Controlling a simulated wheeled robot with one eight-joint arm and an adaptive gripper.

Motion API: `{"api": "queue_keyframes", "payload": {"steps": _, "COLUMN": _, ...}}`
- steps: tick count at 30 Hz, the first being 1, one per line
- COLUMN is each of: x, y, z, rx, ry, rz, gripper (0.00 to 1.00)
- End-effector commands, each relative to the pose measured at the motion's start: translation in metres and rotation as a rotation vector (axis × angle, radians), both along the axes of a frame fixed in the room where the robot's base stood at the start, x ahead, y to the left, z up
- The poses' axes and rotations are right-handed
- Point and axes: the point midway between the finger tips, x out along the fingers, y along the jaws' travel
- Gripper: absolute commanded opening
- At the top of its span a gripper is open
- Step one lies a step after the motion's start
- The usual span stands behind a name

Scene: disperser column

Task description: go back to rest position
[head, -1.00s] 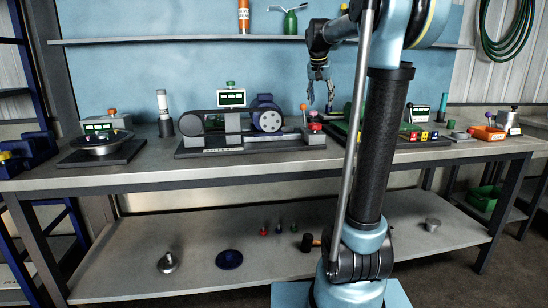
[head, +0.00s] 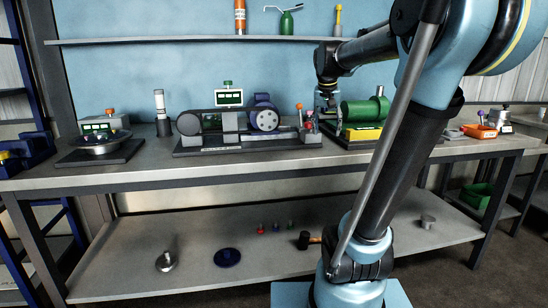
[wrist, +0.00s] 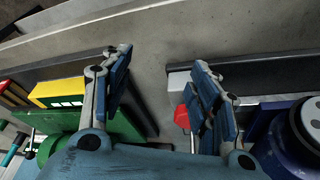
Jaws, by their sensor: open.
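My gripper (head: 326,104) hangs over the workbench (head: 215,160) in the head view, between the belt-drive machine (head: 225,143) and the green motor unit (head: 365,112). In the wrist view my gripper (wrist: 162,68) has its two blue fingers spread wide. Only the grey bench top and a dark edge show between the fingers, with nothing held. A red knob (wrist: 181,117) shows close to the right finger; I cannot tell its depth. The green unit with a yellow block (wrist: 56,92) lies left of the left finger.
A blue motor (head: 264,112) and a small display (head: 229,98) belong to the machine on the left. A metal dish (head: 98,146) stands further left. A wall shelf (head: 190,40) runs behind my arm.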

Motion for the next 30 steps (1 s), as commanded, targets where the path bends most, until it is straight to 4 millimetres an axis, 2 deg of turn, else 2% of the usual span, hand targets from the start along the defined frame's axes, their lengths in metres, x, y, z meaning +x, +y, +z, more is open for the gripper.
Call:
{"api": "queue_keyframes", "payload": {"steps": 1, "x": -0.019, "y": -0.002, "z": -0.012, "rx": 0.001, "ry": 0.007, "rz": 0.013, "gripper": 0.55}}
{"api": "queue_keyframes", "payload": {"steps": 6, "x": -0.075, "y": -0.004, "z": -0.055, "rx": 0.006, "ry": 0.035, "rz": 0.068, "gripper": 0.55}}
{"api": "queue_keyframes", "payload": {"steps": 11, "x": -0.127, "y": -0.005, "z": -0.100, "rx": 0.012, "ry": 0.058, "rz": 0.123, "gripper": 0.55}}
{"api": "queue_keyframes", "payload": {"steps": 18, "x": -0.199, "y": -0.003, "z": -0.173, "rx": 0.022, "ry": 0.091, "rz": 0.207, "gripper": 0.55}}
{"api": "queue_keyframes", "payload": {"steps": 24, "x": -0.240, "y": 0.000, "z": -0.223, "rx": 0.031, "ry": 0.109, "rz": 0.262, "gripper": 0.55}}
{"api": "queue_keyframes", "payload": {"steps": 30, "x": -0.256, "y": 0.002, "z": -0.243, "rx": 0.034, "ry": 0.117, "rz": 0.287, "gripper": 0.55}}
